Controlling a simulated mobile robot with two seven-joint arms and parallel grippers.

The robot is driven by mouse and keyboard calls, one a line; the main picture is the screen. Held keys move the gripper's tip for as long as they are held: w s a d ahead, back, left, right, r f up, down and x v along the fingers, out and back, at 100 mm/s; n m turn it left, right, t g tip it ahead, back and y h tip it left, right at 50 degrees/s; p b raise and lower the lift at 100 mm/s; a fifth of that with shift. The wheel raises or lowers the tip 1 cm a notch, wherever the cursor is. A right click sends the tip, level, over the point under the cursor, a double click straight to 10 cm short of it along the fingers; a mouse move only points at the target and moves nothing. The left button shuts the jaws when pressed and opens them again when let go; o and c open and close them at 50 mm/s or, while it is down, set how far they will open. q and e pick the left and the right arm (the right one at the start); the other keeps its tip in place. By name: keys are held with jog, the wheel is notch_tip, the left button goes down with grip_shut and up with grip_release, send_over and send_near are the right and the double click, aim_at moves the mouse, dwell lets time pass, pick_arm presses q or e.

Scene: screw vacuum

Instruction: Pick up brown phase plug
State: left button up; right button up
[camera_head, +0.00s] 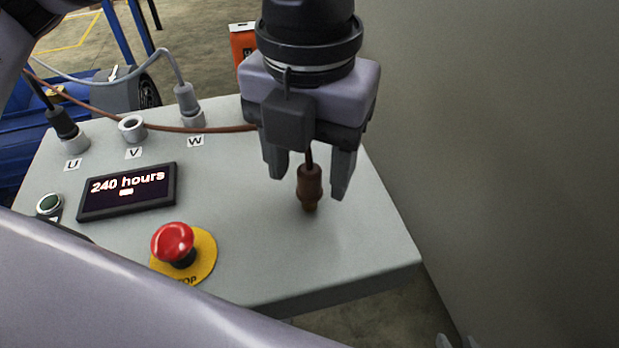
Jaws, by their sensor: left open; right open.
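The brown phase plug (310,187) is upright over the right part of the grey panel top (360,235). Its thin cable rises from its upper end and passes behind my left gripper. My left gripper (308,182) points down with its fingers open, one on each side of the plug, with gaps between them and the plug. I cannot tell whether the plug's lower end touches the panel. Two fingertips at the bottom edge look like those of my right gripper (456,343), apart and empty; the rest of it is out of view.
Sockets U (75,143) and W (194,118) hold plugs; socket V (132,128) is empty. A grey wall (490,130) stands on the right.

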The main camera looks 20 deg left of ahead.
pick_arm(q)
jog(key=shift+f, duration=0.5)
jog(key=shift+c, duration=0.3)
grip_shut()
jog(key=shift+r, duration=0.1)
